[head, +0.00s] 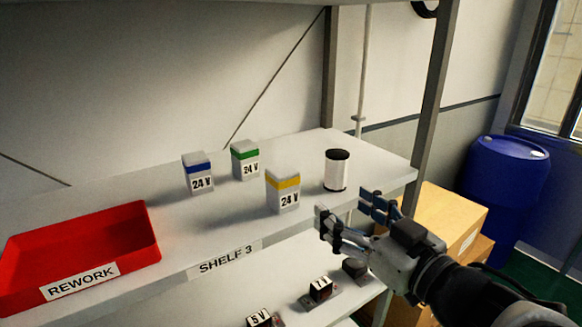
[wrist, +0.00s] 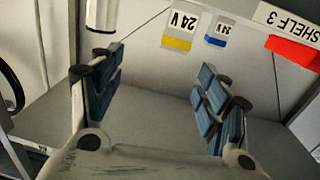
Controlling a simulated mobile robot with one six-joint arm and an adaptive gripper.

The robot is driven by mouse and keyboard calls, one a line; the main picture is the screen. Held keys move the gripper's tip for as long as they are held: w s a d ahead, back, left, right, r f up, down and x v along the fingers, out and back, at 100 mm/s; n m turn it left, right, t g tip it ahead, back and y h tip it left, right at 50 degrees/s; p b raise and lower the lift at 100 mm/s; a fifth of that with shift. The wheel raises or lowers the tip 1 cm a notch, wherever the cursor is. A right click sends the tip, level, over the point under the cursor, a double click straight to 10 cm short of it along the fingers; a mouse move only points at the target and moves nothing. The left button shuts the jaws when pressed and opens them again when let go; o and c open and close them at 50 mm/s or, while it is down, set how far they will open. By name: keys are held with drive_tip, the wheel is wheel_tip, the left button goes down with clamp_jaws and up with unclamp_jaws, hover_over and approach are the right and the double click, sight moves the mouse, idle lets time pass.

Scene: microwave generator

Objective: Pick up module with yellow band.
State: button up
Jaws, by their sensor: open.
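The module with the yellow band (head: 283,190) is a white block marked 24 V. It stands upright on the shelf near its front edge, in front of the green-banded module (head: 245,160) and to the right of the blue-banded module (head: 198,174). In the wrist view the yellow-banded module (wrist: 180,28) shows upside down beyond the fingers. My gripper (head: 350,213) is open and empty, to the right of the yellow-banded module, off the front edge of the shelf and apart from it. Its blue finger pads also show in the wrist view (wrist: 158,95).
A white cylinder with a black top (head: 337,171) stands right of the yellow-banded module, near my gripper. A red REWORK bin (head: 135,228) is at the shelf's left. A lower shelf holds dark parts (head: 320,289). A metal post (head: 432,100) rises at the right.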

drive_tip(key=a+y, duration=0.1)
drive_tip(key=p, duration=1.1)
approach(290, 177)
drive_tip(key=x, duration=0.3)
drive_tip(key=w+p, duration=0.1)
drive_tip(key=p, duration=0.2)
drive_tip(key=w+p, duration=0.1)
drive_tip(key=p, duration=0.2)
drive_tip(key=shift+a+r+n, duration=0.2)
drive_tip(key=shift+a+n, duration=0.1)
drive_tip(key=shift+a, duration=0.1)
drive_tip(key=x, duration=0.2)
drive_tip(key=shift+w+a+f, duration=0.15)
drive_tip(key=shift+w+f, duration=0.1)
drive_tip(key=p+x, duration=0.2)
drive_tip(key=x, duration=0.2)
drive_tip(key=shift+a+r, duration=0.1)
drive_tip(key=shift+a, duration=0.2)
drive_tip(key=shift+w+a+p, duration=0.25)
drive_tip(key=shift+w+p, duration=0.05)
drive_tip(key=shift+p, duration=0.05)
drive_tip(key=shift+s+d, duration=0.1)
